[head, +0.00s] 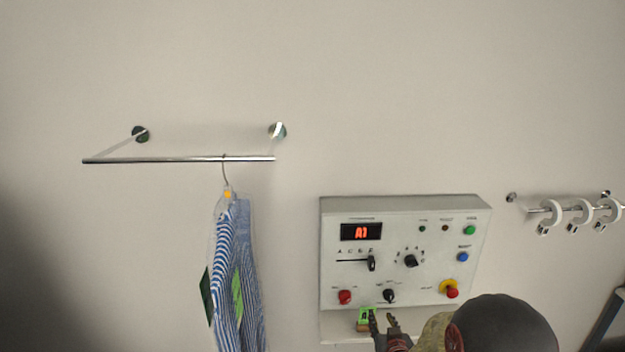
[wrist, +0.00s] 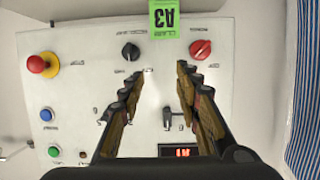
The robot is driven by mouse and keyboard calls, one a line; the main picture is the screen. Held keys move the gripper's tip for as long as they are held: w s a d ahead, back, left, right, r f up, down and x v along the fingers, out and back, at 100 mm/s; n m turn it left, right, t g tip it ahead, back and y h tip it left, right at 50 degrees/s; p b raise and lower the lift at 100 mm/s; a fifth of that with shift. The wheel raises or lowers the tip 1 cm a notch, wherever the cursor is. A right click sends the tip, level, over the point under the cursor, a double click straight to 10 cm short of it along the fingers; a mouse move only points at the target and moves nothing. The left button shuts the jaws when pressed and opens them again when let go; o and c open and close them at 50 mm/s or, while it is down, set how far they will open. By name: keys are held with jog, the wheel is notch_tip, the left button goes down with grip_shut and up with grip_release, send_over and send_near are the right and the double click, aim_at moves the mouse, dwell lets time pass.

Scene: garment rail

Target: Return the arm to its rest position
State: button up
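My gripper (head: 383,320) is at the lower edge of the control panel (head: 333,272) in the head view, with part of my arm at the lower right. In the wrist view my gripper (wrist: 158,76) has its two fingers spread apart, with nothing between them. The panel face (wrist: 75,80) lies beyond the fingers, and its picture is upside down there. I cannot tell how far the fingertips are from it.
A green tag (wrist: 164,18) marked A3 is at the panel's lower edge. A striped garment (head: 238,280) in clear cover hangs from a wall rail (head: 150,160) at left. A short rail at right bears white rings (head: 551,212). The upper wall is clear.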

jog(key=s+f+g+b, duration=0.15)
jog(key=s+g, duration=0.25)
jog(key=s, duration=0.4)
jog(key=s+f+g, duration=0.3)
jog(key=s+g, duration=0.1)
jog(key=s, duration=0.3)
jog(key=s+a+r+b, duration=0.2)
jog(key=s+r+b, duration=0.3)
jog(key=s, duration=0.8)
jog(key=s+a+r+b, duration=0.2)
jog(key=s+r+b, duration=0.3)
jog(key=s+r, duration=0.6)
jog(key=shift+s+a+g, duration=0.2)
jog(key=shift+s+g, duration=0.1)
jog(key=shift+s, duration=0.65)
jog(key=shift+o, duration=0.4)
jog(key=shift+w, duration=0.1)
